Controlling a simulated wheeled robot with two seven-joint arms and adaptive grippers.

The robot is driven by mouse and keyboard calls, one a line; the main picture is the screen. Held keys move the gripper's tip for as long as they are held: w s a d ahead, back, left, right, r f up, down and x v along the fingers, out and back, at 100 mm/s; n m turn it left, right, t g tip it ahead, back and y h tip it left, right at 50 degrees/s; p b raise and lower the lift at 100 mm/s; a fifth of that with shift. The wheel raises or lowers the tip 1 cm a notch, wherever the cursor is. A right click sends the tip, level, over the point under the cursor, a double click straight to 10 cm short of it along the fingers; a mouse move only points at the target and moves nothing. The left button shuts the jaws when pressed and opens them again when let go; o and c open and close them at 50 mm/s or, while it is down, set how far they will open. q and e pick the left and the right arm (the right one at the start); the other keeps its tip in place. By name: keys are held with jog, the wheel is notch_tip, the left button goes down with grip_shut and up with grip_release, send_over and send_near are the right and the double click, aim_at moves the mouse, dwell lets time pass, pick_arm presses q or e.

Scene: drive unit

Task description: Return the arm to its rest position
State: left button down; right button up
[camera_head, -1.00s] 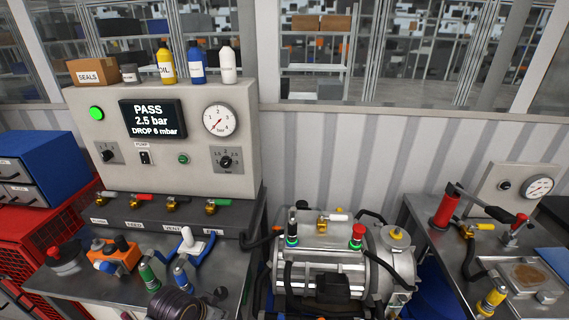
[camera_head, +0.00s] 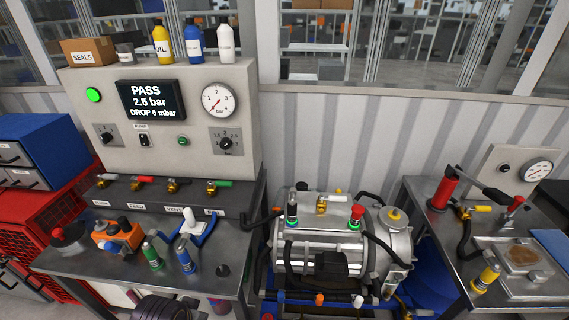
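Neither gripper can be made out in the head view. A dark ribbed part (camera_head: 165,308) is cut off by the bottom edge, in front of the left bench; I cannot tell whether it belongs to my arm. The metal drive unit (camera_head: 340,245) stands in the middle, with a green-ringed fitting (camera_head: 292,210) and a red-topped fitting (camera_head: 356,215) on top. The test panel (camera_head: 190,155) at the left has a lit green lamp (camera_head: 93,95). Its display (camera_head: 152,100) reads PASS, 2.5 bar, DROP 6 mbar.
The left bench (camera_head: 75,262) holds an orange tool (camera_head: 118,236), a green-bodied fitting (camera_head: 153,255) and a blue one (camera_head: 186,257). A red crate (camera_head: 50,225) stands at the far left. The right bench (camera_head: 425,200) carries a red pump (camera_head: 443,187) and a tray (camera_head: 520,256).

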pick_arm(q)
jog(key=s+f+g+b, duration=0.1)
jog(key=s+f+b, duration=0.15)
jog(key=f, duration=3.35)
jog(key=s+a+f, duration=0.2)
jog(key=s+f, duration=0.8)
jog(key=s, duration=0.1)
jog(key=s+a+f+g+b, duration=0.1)
jog(key=s+a+f, duration=0.1)
jog(key=s+f, duration=0.8)
jog(key=shift+s+g, duration=0.3)
jog(key=shift+s, duration=0.5)
